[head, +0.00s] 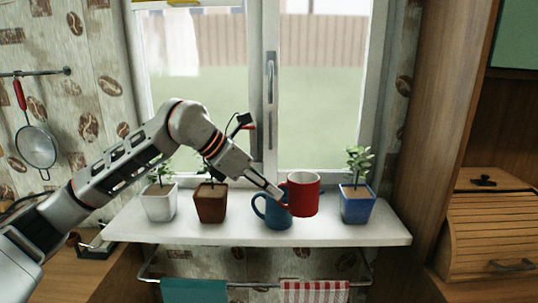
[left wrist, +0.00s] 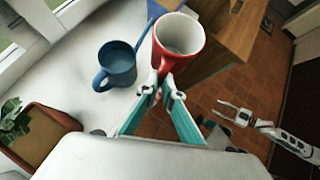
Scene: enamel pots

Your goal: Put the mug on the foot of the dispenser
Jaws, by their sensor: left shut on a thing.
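A red mug (head: 303,195) with a white inside is held upright in front of the white windowsill. My left gripper (head: 278,193) is shut on its handle side, left of the mug's body. In the left wrist view the red mug (left wrist: 178,45) is beyond the teal-padded fingers (left wrist: 162,88), which close at the handle. My right gripper (left wrist: 234,114) shows in the left wrist view with its fingers apart and empty, over the tiled floor. I see no dispenser in either view.
A blue mug (head: 272,216) stands on the windowsill (head: 150,232), close beside the held mug. White (head: 159,205), brown (head: 210,206) and blue (head: 356,208) plant pots stand there too. Towels (head: 314,292) hang below. A wooden bread box (head: 490,237) is at the right.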

